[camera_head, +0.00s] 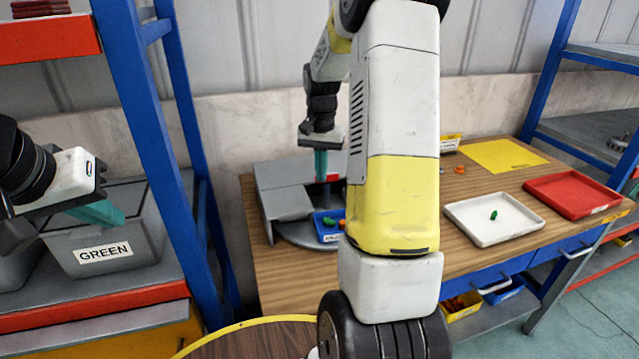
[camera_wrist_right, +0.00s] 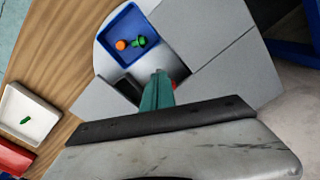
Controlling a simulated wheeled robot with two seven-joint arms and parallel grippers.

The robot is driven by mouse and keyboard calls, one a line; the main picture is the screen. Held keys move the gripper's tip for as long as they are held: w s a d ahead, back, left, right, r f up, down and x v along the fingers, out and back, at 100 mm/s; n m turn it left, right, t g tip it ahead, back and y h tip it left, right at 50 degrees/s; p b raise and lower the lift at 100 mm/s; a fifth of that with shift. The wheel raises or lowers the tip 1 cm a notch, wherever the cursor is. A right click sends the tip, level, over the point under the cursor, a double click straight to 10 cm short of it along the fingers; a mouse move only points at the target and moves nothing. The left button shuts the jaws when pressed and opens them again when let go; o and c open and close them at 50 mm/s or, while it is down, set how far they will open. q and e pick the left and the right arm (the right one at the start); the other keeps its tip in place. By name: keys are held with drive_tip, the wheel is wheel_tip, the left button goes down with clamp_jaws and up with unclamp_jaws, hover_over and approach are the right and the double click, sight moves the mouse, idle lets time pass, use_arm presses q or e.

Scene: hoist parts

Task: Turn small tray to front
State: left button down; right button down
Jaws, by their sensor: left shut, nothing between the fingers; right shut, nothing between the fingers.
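A small blue tray (camera_head: 327,236) with orange and green pieces sits on a round grey turntable (camera_head: 295,232) with grey walls. The blue tray (camera_wrist_right: 113,50) also shows in the right wrist view, just beyond my fingertips. My left gripper (camera_head: 110,214) is shut and empty, by the green-labelled bin.
A white tray (camera_head: 465,213) with a green piece, a red tray (camera_head: 572,194) and a yellow mat (camera_head: 503,155) lie on the wooden table (camera_head: 278,292). A grey bin (camera_head: 140,222) marked GREEN stands on the left shelf. A blue rack post (camera_head: 150,140) stands between shelf and table.

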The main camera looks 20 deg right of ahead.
sight(313, 182)
idle(0.3)
wheel_tip(313, 182, down, 2)
drive_tip(key=shift+f, duration=0.2)
idle(0.5)
drive_tip(key=w+m, duration=0.1)
drive_tip(key=m, duration=0.5)
drive_tip(key=w+m, duration=0.2)
drive_tip(key=m, duration=0.4)
drive_tip(key=w+m, duration=0.2)
drive_tip(key=m, duration=0.4)
drive_tip(key=shift+d, duration=0.15)
drive_tip(key=shift+a, duration=0.4)
drive_tip(key=shift+r, duration=3)
